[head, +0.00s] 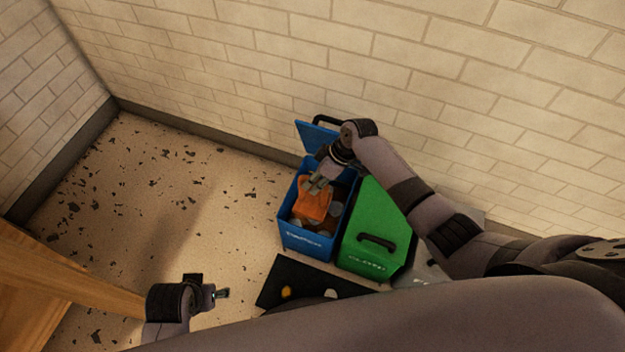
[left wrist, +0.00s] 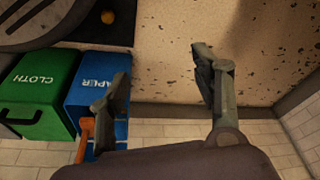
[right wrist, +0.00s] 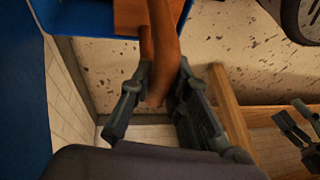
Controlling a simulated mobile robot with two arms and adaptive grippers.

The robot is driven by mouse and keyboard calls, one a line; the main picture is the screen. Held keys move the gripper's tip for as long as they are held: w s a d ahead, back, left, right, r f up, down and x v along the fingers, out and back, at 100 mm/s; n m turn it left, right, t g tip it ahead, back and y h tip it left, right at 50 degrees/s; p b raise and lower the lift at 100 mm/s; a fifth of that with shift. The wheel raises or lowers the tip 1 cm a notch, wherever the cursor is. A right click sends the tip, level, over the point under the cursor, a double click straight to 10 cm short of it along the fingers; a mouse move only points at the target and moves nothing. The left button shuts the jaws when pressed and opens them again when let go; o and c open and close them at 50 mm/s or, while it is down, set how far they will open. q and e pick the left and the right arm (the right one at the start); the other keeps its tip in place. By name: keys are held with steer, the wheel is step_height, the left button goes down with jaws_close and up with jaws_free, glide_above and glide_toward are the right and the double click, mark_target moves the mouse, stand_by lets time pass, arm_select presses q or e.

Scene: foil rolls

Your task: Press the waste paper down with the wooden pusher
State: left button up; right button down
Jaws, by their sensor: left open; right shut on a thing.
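The wooden pusher (head: 313,204) is orange-brown, with a flat block and a handle. My right gripper (head: 318,183) is shut on its handle, which also shows between the fingers in the right wrist view (right wrist: 164,50). The block is at the mouth of the open blue paper bin (head: 303,242); whether it touches the contents I cannot tell. Brownish and grey waste paper (head: 341,196) shows beside the block, partly hidden by it. My left gripper (head: 220,293) is open and empty, low in front of the bins, left of the black mat.
The blue lid (head: 314,136) stands raised against the wall side. A closed green cloth bin (head: 372,222) is right of the blue bin, with a grey bin (head: 425,272) beyond. A black mat (head: 275,270) lies in front. Speckled floor at left is free; a wooden piece (head: 60,275) edges it.

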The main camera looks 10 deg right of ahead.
steer(key=shift+r+p, duration=0.6)
steer(key=shift+r, duration=0.1)
arm_select(q)
step_height(320, 180, down, 9)
steer(key=s+p, duration=0.1)
steer(key=s, duration=0.1)
steer(key=shift+s+g, duration=0.15)
steer(key=shift+g, duration=0.15)
arm_select(e)
steer(key=shift+r, duration=0.75)
arm_select(q)
steer(key=shift+f, duration=0.1)
